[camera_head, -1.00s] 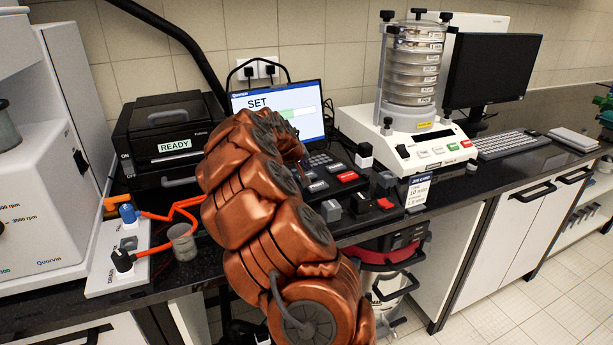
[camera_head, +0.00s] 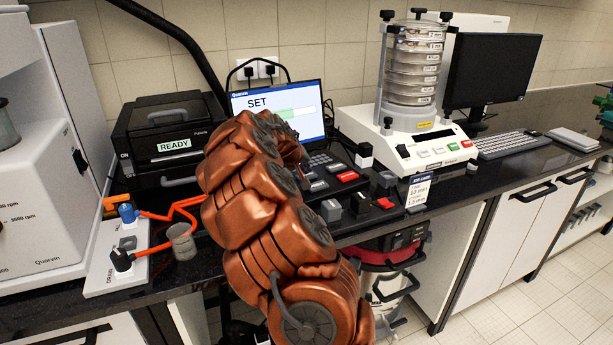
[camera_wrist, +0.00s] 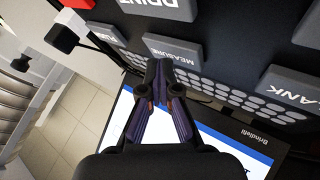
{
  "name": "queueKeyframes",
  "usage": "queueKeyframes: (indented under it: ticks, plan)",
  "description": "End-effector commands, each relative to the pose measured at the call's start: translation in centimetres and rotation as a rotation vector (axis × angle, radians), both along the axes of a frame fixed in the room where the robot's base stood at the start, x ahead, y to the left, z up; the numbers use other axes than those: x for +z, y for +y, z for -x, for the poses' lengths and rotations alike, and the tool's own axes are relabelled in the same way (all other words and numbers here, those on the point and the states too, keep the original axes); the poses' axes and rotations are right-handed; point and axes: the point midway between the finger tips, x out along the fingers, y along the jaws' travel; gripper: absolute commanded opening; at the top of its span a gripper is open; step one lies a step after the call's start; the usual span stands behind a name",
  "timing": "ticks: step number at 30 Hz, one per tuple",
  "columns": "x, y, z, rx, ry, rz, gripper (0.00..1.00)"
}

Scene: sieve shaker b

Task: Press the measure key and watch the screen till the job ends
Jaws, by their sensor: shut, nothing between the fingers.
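The grey MEASURE key (camera_wrist: 173,50) shows upside down in the wrist view. My gripper (camera_wrist: 160,68) is shut and empty, its fingertips just beside that key; I cannot tell if they touch. In the head view my arm hides the gripper and probably the key. The screen (camera_head: 257,103) reads SET in the head view, with a partly filled green bar below. Part of the screen (camera_wrist: 222,140) also shows behind my gripper in the wrist view.
PRINT (camera_wrist: 160,8) and BLANK (camera_wrist: 285,88) keys lie near MEASURE. A black printer (camera_head: 175,130) reading READY stands left of the screen. The sieve shaker (camera_head: 410,85) stands right. A job card (camera_head: 418,190) stands at the bench front.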

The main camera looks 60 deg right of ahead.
Motion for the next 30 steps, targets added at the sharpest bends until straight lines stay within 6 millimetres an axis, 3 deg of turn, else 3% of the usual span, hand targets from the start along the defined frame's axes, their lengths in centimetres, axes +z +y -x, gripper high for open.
queueKeyframes:
  ticks: [30]
  plan:
    - [-0.91,-0.01,0.01,0.000,0.000,0.000,0.00]
